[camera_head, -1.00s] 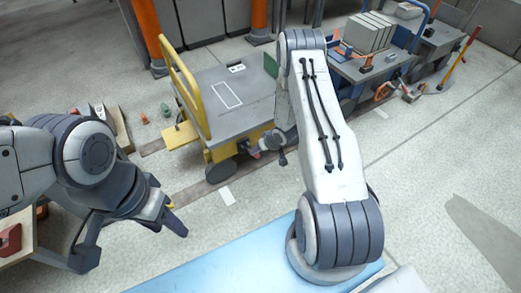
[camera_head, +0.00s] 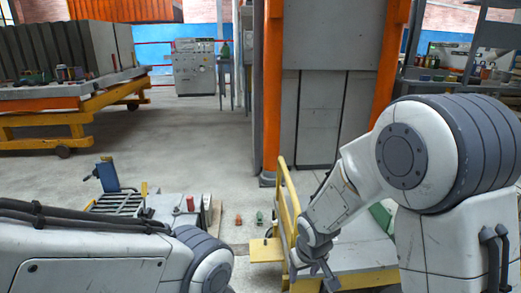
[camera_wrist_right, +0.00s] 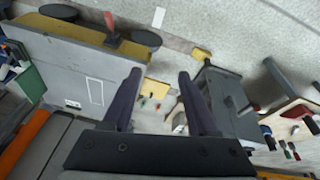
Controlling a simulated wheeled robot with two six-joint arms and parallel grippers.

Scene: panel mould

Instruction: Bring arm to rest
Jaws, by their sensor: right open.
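My right arm (camera_head: 435,165) fills the right of the head view and bends down toward the middle. Its gripper (camera_head: 318,275) hangs near the yellow-handled trolley (camera_head: 365,255), in front of its deck in the picture; the gap cannot be judged. In the right wrist view the two dark fingers (camera_wrist_right: 159,75) stand apart with nothing between them. The trolley deck (camera_wrist_right: 70,75) lies to their left there. My left arm (camera_head: 90,255) shows at the bottom left of the head view; its gripper is out of view.
A yellow plate (camera_head: 265,250) sits beside the trolley handle (camera_head: 287,205). A small red piece (camera_head: 238,219) and a green piece (camera_head: 259,218) stand on the floor. An orange column (camera_head: 272,90) rises behind.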

